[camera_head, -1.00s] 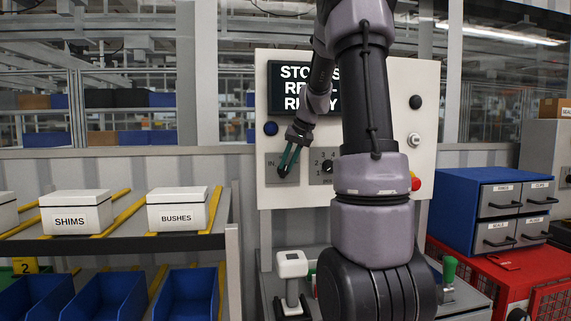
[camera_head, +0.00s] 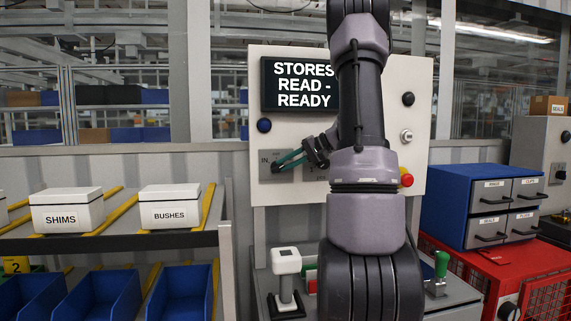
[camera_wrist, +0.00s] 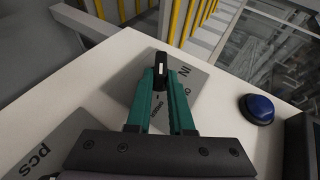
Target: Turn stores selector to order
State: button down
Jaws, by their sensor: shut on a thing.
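The stores selector is a small black knob with a white mark (camera_wrist: 161,70) on a grey plate (camera_wrist: 197,88) lettered "IN", with a second word partly covered by a finger. In the head view the plate (camera_head: 265,158) sits at the left of the white panel, and its knob is mostly hidden by my fingertips. In the wrist view my gripper (camera_wrist: 160,83) is shut on the knob, one finger on each side. The white mark lies roughly along the fingers.
The panel display (camera_head: 300,85) reads "STORES READ - READY", partly behind my arm. A blue button (camera_head: 264,126) is above the selector plate; it also shows in the wrist view (camera_wrist: 258,108). A second plate marked "pcs" (camera_wrist: 45,150) is near my gripper. A red button (camera_head: 406,178) is at the right.

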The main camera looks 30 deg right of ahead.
jog(key=shift+f, duration=0.1)
dwell(0.4)
jog(key=c, duration=0.8)
grip_release()
jog(key=v, duration=1.1)
jog(key=shift+f, duration=0.15)
